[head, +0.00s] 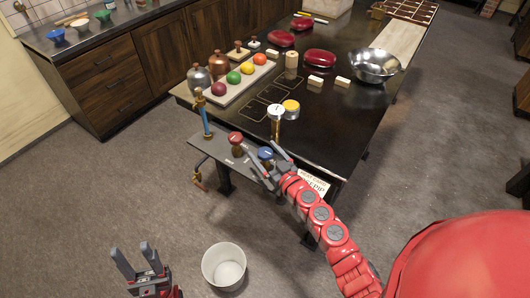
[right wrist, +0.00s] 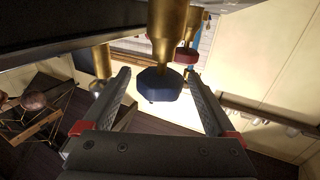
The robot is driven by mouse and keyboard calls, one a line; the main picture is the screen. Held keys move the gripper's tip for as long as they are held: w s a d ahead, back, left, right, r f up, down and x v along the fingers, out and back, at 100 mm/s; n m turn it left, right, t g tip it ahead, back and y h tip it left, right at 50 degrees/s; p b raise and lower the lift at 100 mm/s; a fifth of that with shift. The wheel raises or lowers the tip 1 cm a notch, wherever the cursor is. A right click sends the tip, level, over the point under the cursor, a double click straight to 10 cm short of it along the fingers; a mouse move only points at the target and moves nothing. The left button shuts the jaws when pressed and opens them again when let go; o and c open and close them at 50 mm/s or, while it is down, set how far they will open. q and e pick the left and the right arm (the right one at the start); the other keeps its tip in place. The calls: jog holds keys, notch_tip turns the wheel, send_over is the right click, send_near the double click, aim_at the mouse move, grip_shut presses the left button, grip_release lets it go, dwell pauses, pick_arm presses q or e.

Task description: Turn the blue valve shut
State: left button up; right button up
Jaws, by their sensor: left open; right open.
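The blue valve (head: 265,154) is a dark blue knob on the grey panel at the front end of the black table. In the right wrist view it is a faceted blue knob (right wrist: 159,86) under a brass stem. My right gripper (head: 261,149) is open around it. In the right wrist view the fingers of my right gripper (right wrist: 159,76) stand on either side of the knob, with a gap at each side. My left gripper (head: 135,258) is open and empty, low over the floor at the lower left.
A red valve (head: 235,137) stands left of the blue one; it also shows behind it in the right wrist view (right wrist: 186,56). A brass post with a white top (head: 276,111) is close behind. A white bucket (head: 224,266) stands on the floor. The floor at left is clear.

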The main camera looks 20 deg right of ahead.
jog(key=c, duration=1.4)
jog(key=shift+o, duration=0.2)
